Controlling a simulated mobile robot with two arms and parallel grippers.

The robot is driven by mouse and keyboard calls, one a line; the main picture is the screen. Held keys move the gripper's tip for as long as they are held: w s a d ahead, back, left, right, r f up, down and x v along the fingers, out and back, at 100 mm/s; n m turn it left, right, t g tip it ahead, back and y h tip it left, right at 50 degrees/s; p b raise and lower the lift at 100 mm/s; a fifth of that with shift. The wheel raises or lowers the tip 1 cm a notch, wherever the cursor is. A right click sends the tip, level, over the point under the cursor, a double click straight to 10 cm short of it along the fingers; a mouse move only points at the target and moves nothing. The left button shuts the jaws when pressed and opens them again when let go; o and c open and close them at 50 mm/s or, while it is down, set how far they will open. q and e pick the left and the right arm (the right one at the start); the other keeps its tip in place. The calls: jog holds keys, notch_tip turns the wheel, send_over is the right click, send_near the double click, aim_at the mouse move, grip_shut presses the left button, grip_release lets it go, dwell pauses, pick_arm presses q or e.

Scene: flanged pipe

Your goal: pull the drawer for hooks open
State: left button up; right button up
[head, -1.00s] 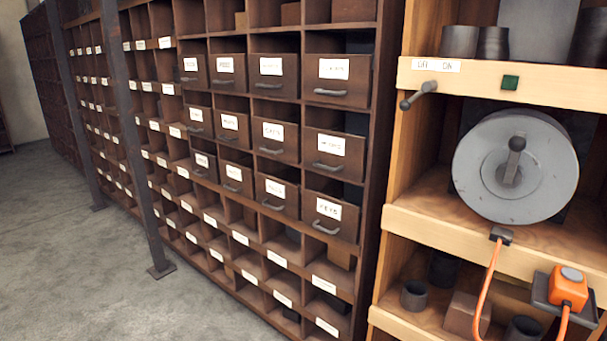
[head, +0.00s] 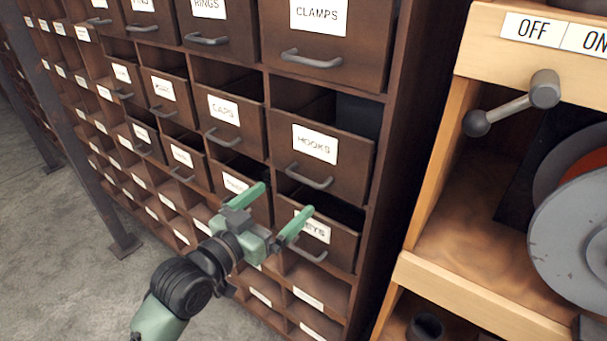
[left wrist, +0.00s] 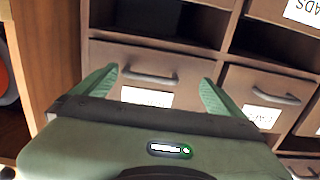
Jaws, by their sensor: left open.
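The drawer for hooks (head: 345,163) is in the rightmost column of the dark rack in the head view, below CLAMPS. It looks shut, its front in line with its neighbours. Its curved metal handle (head: 308,178) is below the label. My left gripper (head: 281,203) is open and empty, below and left of that handle, with its fingers toward the rack. In the left wrist view, which is upside down, the handle (left wrist: 151,76) lies between the spread fingers, apart from both. The palm hides part of the label. My right gripper is not in view.
The CAPS drawer (head: 232,124) is left of it, and the keys drawer (head: 340,245), partly covered by my gripper, is below. A wooden cabinet (head: 440,225) with a lever (head: 510,105) and reel stands at right. Grey floor (head: 70,285) is clear at left.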

aim_at(303, 178)
pick_arm(q)
jog(key=shift+h, duration=0.3)
jog(key=w+d, duration=0.1)
jog(key=w+d+r+p, duration=0.1)
jog(key=d, duration=0.1)
jog(key=w+d+r, duration=0.1)
jog(key=w, duration=0.1)
jog(key=shift+w+d, duration=0.1)
jog(key=shift+d, duration=0.05)
jog(key=shift+w+d+p, duration=0.35)
jog(key=shift+w+d, duration=0.05)
jog(key=shift+w, duration=0.05)
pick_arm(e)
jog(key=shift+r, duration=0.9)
pick_arm(q)
jog(key=shift+f, duration=0.1)
